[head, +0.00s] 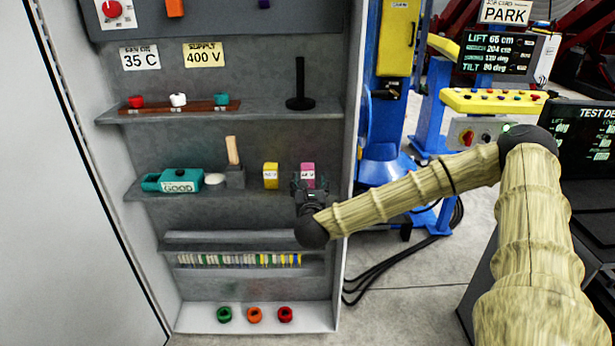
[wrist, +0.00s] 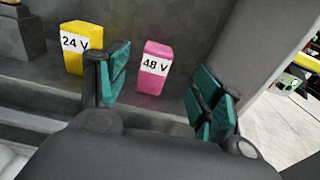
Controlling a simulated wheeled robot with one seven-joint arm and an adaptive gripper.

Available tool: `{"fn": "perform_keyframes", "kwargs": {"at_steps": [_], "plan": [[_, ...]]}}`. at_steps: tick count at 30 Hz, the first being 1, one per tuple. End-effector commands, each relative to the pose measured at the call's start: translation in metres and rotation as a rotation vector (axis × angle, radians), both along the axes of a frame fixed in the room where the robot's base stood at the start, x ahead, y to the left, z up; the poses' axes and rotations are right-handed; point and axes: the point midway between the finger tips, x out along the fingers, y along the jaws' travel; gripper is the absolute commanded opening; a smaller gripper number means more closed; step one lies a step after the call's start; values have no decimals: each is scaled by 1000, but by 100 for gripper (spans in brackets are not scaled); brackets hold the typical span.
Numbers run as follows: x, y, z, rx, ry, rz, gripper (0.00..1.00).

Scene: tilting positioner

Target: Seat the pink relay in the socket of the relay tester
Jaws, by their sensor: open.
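The pink relay (head: 308,170) stands upright on the middle shelf of the cabinet, at its right part. In the wrist view the pink relay (wrist: 153,68) carries a white 48 V label. My gripper (head: 309,187) is in front of it in the head view and hides its lower part. In the wrist view my gripper (wrist: 163,90) is open, with teal pads to the left and right of the relay and nothing between them; the relay stands beyond the fingertips. I cannot make out the relay tester or its socket for certain.
A yellow 24 V relay (wrist: 82,48) stands close left of the pink one. A teal device (head: 181,180), a white round thing (head: 214,179) and a dark block with a wooden handle (head: 234,176) are further left. The cabinet's side wall (wrist: 245,40) is close on the right.

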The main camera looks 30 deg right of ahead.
Motion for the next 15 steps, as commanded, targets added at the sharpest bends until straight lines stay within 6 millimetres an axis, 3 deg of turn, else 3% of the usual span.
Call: {"fn": "perform_keyframes", "kwargs": {"at_steps": [6,15], "plan": [[27,-15,-1,-3,3,1,66],[43,-25,-1,-3,3,2,66]]}}
